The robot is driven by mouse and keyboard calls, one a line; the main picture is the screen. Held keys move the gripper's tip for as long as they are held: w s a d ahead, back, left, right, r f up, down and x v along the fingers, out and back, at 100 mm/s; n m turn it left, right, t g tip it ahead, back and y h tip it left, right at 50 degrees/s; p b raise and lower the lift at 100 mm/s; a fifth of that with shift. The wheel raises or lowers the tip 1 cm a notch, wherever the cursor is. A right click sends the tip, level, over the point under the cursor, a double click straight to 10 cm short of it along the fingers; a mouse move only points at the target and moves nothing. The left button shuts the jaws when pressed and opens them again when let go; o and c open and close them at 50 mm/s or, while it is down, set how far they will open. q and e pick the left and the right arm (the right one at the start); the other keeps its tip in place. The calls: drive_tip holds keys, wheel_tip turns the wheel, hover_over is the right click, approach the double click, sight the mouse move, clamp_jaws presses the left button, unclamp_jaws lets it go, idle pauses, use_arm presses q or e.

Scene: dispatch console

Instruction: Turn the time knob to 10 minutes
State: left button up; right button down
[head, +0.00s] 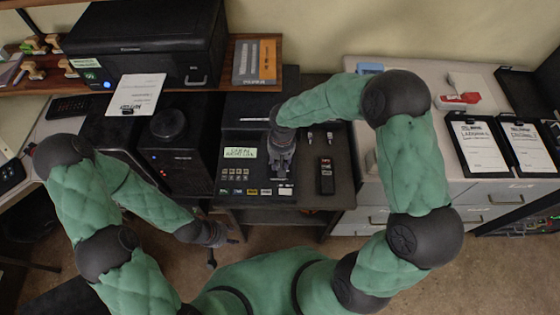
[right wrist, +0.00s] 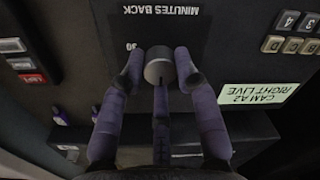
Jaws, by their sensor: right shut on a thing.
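The time knob (right wrist: 158,69) is a small round grey knob on a dark plate marked "MINUTES BACK" in the right wrist view. The number 30 shows at its upper left; other numbers are hidden by my fingers. A dark line shows on the knob's side toward the bottom of the picture. My right gripper (right wrist: 160,75) is shut on the knob, its purple-grey fingers around it. In the head view this gripper (head: 282,165) covers the knob on the console (head: 230,172). My left gripper (head: 222,250) is empty, fingers spread, in front of the desk.
A printer (head: 146,45) stands on the shelf; clipboards (head: 480,147) lie at right.

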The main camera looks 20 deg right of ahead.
drive_tip(key=c, duration=0.9)
unclamp_jaws()
drive_tip(key=shift+r, duration=0.1)
wheel_tip(320, 180, up, 12)
drive_tip(key=shift+d, duration=0.25)
